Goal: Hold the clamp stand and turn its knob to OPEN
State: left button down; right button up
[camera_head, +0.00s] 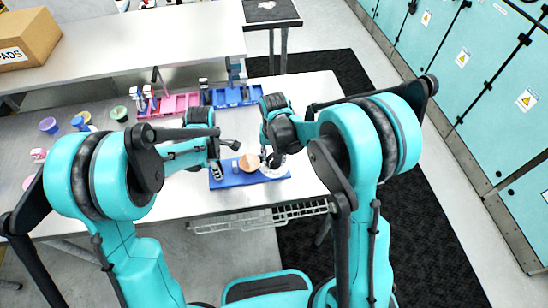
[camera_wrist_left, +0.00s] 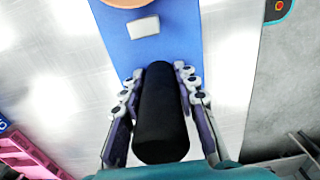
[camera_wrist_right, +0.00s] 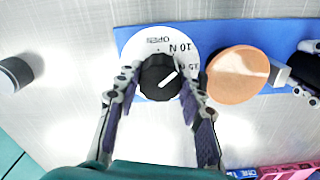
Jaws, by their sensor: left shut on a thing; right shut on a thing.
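The clamp stand has a flat blue base (camera_head: 240,181) on the table, with a copper-coloured disc (camera_wrist_right: 237,75) and a small grey block (camera_wrist_right: 281,74). A black upright cylinder (camera_wrist_left: 162,110) stands at its left end. My left gripper (camera_wrist_left: 160,72) is shut around this cylinder. At the other end a white dial (camera_wrist_right: 137,50) carries OPEN and 10 N marks, plus another mark partly hidden. My right gripper (camera_wrist_right: 159,88) is shut on the black knob (camera_wrist_right: 156,75), fingers on both sides. The knob's white line points up and right in the right wrist view, toward the partly hidden mark, away from OPEN.
A dark grey cylinder (camera_wrist_right: 17,73) stands apart on the table beyond the dial end. Pink (camera_head: 178,104) and blue (camera_head: 232,96) trays lie at the back. Several small cups stand at the left. A wire rack (camera_head: 232,222) hangs at the front edge.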

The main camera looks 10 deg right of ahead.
jog(key=n, duration=0.5)
jog(key=shift+n, duration=2.5)
jog(key=o, duration=1.2)
notch_tip(320, 180, up, 12)
